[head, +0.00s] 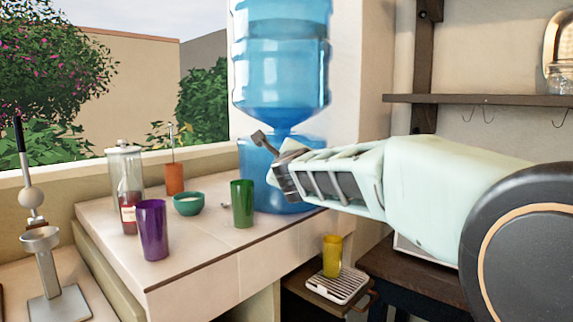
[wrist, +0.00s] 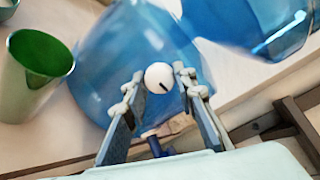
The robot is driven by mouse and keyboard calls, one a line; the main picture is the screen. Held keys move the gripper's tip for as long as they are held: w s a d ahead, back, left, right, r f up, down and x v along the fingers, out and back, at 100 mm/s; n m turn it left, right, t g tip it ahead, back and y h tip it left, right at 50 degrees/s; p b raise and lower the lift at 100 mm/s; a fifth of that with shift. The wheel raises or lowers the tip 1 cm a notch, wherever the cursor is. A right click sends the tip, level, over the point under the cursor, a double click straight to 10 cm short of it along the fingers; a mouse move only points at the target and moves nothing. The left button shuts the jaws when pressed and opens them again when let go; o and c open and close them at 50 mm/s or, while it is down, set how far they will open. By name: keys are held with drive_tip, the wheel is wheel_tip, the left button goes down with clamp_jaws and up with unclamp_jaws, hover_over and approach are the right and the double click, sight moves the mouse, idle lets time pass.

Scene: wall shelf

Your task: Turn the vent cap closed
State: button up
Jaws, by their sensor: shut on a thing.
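The vent cap (wrist: 159,77) is a small white round knob with a dark slot in the wrist view. It sits between the fingertips of my gripper (wrist: 158,86), in front of the clear blue dispenser body. My gripper is shut on the cap, one finger on each side. In the head view my gripper (head: 273,164) is at the front of the blue lower container (head: 254,160), below the big blue water bottle (head: 281,60). The cap is not clear in that view, as the fingers cover that area.
A green cup (head: 242,204), a purple cup (head: 152,230) and a teal bowl (head: 188,204) stand on the white counter (head: 200,268). A yellow cup (head: 332,256) stands on a white drip tray (head: 338,285) lower down. A wall shelf (head: 480,100) is at right.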

idle(0.5)
drive_tip(key=o, duration=1.2)
drive_tip(key=shift+c, duration=0.2)
drive_tip(key=shift+r+p, duration=0.1)
drive_tip(key=shift+p, duration=0.2)
drive_tip(key=n+h+p, duration=0.1)
drive_tip(key=n+p, duration=0.9)
drive_tip(key=n+t+h+p, duration=0.1)
drive_tip(key=n+p, duration=0.9)
drive_tip(key=p, duration=0.1)
drive_tip(key=shift+a, duration=0.1)
